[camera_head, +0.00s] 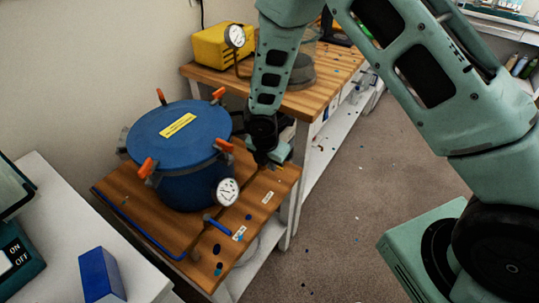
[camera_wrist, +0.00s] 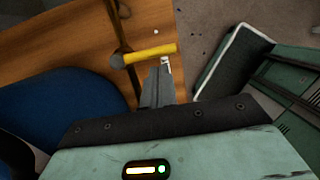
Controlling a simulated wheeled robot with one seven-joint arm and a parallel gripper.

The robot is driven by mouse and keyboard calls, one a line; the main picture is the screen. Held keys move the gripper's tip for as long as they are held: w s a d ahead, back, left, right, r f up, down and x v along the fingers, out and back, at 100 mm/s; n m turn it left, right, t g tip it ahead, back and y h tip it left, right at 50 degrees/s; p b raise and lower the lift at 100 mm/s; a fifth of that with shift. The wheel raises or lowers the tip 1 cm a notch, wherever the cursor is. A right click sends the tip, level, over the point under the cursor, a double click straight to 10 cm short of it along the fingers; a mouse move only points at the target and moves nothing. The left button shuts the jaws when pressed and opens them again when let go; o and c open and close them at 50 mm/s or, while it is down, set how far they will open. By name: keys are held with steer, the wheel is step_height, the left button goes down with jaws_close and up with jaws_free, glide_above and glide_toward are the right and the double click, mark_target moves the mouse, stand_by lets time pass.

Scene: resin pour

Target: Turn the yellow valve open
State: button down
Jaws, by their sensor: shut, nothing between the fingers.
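The yellow valve handle (camera_wrist: 150,54) shows in the wrist view as a short bar lying roughly crosswise to a dark pipe (camera_wrist: 127,72). Its left end sits at the pipe and its right end sticks out. My gripper (camera_wrist: 163,66) is shut and empty, its fingertips right beside the handle's outer half. I cannot tell whether they touch it. In the head view my gripper (camera_head: 264,160) is low over the right side of the wooden bench, and the yellow handle is hidden or too small to make out there.
A blue pressure tank (camera_head: 180,132) with orange clamps stands left of my gripper on the wooden bench (camera_head: 125,190). A gauge (camera_head: 228,191) and a blue valve handle (camera_head: 217,227) are nearer. A yellow box (camera_head: 212,47) is behind. Floor (camera_head: 340,190) is open at right.

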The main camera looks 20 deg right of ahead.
steer(key=shift+w+d+f, duration=0.1)
steer(key=shift+d+f, duration=0.05)
steer(key=shift+f, duration=0.35)
